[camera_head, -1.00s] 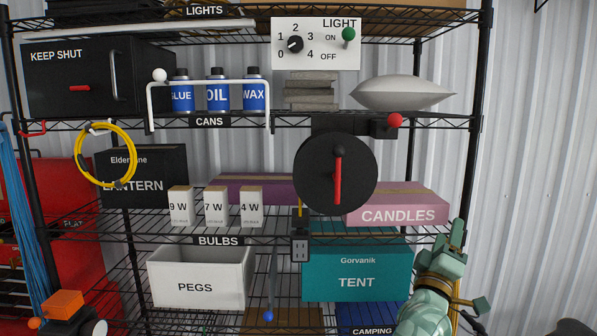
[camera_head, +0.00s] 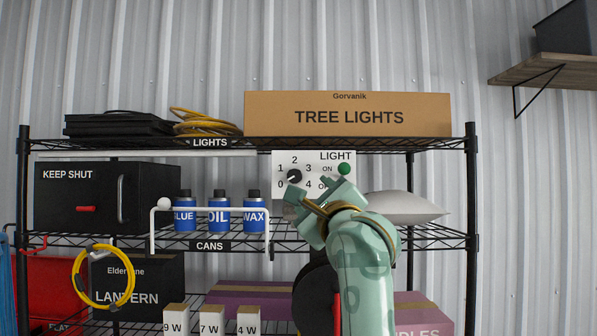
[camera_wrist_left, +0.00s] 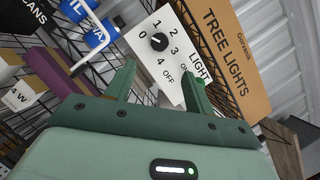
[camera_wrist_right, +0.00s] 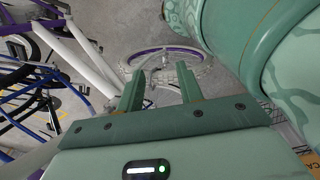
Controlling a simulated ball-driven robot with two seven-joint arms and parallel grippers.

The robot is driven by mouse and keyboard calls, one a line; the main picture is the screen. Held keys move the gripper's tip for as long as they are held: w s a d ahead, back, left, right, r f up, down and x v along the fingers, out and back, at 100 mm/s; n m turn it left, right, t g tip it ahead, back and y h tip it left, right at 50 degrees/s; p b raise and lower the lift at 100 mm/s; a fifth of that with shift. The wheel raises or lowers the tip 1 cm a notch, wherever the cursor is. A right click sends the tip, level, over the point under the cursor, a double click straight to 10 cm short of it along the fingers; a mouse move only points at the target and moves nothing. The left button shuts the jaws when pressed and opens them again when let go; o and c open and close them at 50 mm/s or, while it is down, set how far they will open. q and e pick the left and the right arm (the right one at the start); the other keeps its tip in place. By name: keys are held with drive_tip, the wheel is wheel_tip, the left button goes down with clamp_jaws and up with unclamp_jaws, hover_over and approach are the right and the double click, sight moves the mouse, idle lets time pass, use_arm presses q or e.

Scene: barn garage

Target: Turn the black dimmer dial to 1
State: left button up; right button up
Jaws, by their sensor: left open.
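The black dimmer dial (camera_head: 294,176) sits on the white LIGHT panel (camera_head: 322,160), ringed by numbers 0 to 4. Its small white mark appears to face the lower left, toward 0. In the left wrist view the dial (camera_wrist_left: 159,41) lies beyond the fingertips, between them. My left gripper (camera_head: 318,192) is open and empty in front of the panel, just below and right of the dial. It covers part of the panel's lower edge. My right gripper (camera_wrist_right: 160,75) is out of the head view; its own wrist view shows it open and empty.
A green knob (camera_head: 344,169) is on the panel's right, by ON. Blue cans (camera_head: 219,213) and a white rail (camera_head: 154,228) stand left of the panel. A grey cushion-like object (camera_head: 405,208) is right. The TREE LIGHTS box (camera_head: 348,114) is above.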

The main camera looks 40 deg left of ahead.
sight(296, 178)
use_arm(q)
drive_tip(key=p+x, duration=0.5)
drive_tip(key=x, duration=0.6)
drive_tip(key=shift+s+r, duration=0.1)
drive_tip(key=shift+a, duration=0.25)
drive_tip(key=c, duration=1)
